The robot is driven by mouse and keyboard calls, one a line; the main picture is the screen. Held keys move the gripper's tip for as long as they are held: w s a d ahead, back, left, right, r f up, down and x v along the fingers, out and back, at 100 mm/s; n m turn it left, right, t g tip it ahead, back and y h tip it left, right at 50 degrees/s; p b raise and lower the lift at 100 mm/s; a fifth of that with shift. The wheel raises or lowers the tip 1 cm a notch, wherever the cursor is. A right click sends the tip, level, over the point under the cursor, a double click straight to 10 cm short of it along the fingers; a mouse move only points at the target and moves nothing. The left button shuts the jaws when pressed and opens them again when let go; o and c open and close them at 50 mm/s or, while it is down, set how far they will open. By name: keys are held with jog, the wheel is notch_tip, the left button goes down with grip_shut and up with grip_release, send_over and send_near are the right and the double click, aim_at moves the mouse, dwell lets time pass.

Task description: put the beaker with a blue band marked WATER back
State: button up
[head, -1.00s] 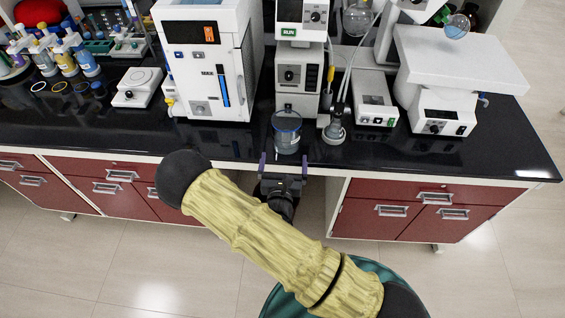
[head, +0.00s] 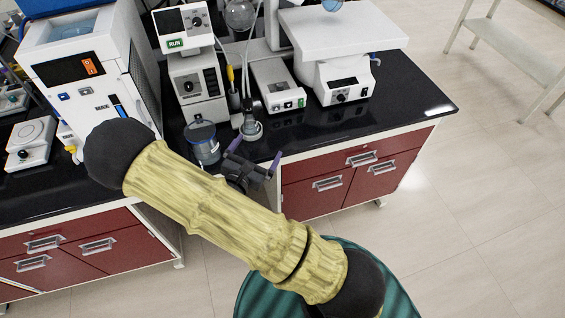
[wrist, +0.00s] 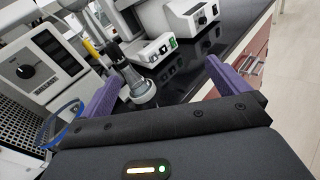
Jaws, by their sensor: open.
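A clear glass beaker with a blue rim (head: 203,143) stands upright on the black bench top near its front edge, before a white instrument. No WATER marking can be read on it. My gripper (head: 254,154) is open and empty, with purple fingers, just right of the beaker and apart from it at the bench's front edge. In the wrist view the beaker's blue rim (wrist: 62,122) shows at the left, outside the left finger. Nothing is between the fingers.
A round metal-based stand (head: 250,128) is just behind my gripper. A white instrument with a RUN label (head: 190,80), a small white box (head: 278,84) and a balance-like device (head: 343,80) line the bench. The bench top at right is clear.

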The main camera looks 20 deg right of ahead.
jog(key=s+d+r+m+g, duration=0.2)
jog(key=s+d+m+g, duration=0.8)
jog(key=s+m+g, duration=0.35)
jog(key=a+r+m+t+y, duration=0.3)
jog(key=a+r+m+y, duration=0.3)
jog(key=m+y, duration=0.5)
jog(key=shift+a+r+m, duration=0.15)
jog(key=shift+r+m, duration=0.4)
jog(key=shift+r, duration=0.2)
jog(key=shift+w, duration=0.1)
